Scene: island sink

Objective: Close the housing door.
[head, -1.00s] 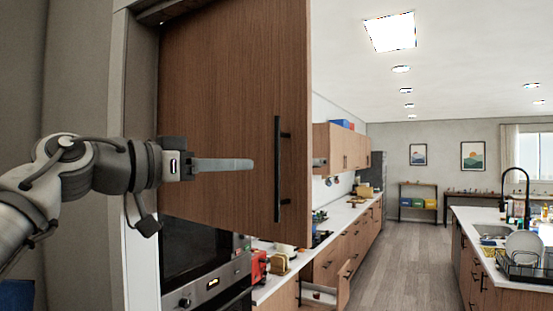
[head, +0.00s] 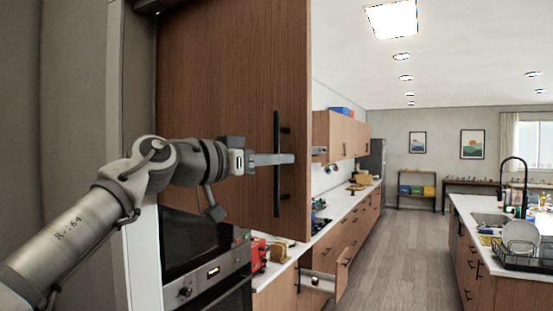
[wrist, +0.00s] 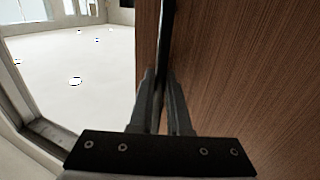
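The housing door (head: 215,90) is a tall brown wood-grain panel above the built-in oven. It stands swung out from the pale cabinet frame. A long black vertical handle (head: 277,190) is on its right side. My gripper (head: 288,159) points right, and its fingers cross in front of the handle's middle in the head view. In the wrist view my gripper (wrist: 160,85) has its two fingers close together beside the door face (wrist: 240,70). The dark handle (wrist: 167,35) lines up with the narrow gap between them. Whether they clamp it cannot be told.
The oven (head: 200,250) is below the door. A pulled-out drawer (head: 325,280) is under the back counter (head: 330,225). An island with a sink (head: 490,219) and dish rack (head: 525,257) stands at right. The grey floor (head: 398,265) between them is clear.

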